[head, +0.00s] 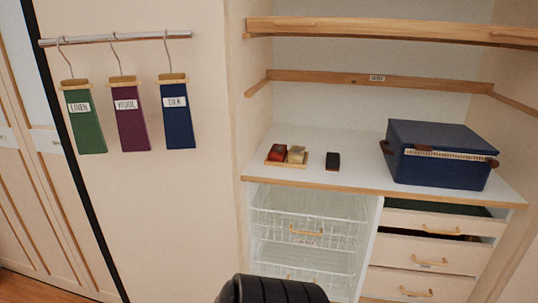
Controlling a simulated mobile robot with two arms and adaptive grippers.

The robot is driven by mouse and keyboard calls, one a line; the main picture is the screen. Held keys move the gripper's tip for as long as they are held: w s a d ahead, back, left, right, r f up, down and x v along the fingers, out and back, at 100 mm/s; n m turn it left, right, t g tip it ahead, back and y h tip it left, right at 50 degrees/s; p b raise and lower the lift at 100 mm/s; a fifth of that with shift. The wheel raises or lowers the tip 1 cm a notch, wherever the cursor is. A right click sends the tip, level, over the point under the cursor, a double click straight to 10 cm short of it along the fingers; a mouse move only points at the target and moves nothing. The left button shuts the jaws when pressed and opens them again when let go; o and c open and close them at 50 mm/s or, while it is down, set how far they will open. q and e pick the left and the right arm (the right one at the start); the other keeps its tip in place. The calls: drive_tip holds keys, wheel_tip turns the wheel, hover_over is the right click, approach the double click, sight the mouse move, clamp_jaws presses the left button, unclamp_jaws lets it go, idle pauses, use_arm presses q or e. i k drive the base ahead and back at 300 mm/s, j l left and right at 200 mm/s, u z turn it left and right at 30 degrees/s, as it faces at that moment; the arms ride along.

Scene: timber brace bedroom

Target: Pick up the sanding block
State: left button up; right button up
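A small dark block (333,161), likely the sanding block, stands alone on the white shelf top (352,178). It is too small in the picture to make out its surface. It sits between a small wooden tray and a blue box, touching neither. Neither my left nor my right gripper shows in the head view. Only a black rounded part, seemingly of my own body, comes in at the bottom edge.
The wooden tray (272,163) holds a red item (277,152) and a cream item (297,154). The blue box (440,156) stands to the right. A wooden shelf (390,32) runs above. Wire baskets (305,230) and partly open drawers (440,224) are below. Fabric swatches (178,115) hang left.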

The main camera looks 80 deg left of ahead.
sight(332, 159)
drive_tip(key=u, duration=2.6)
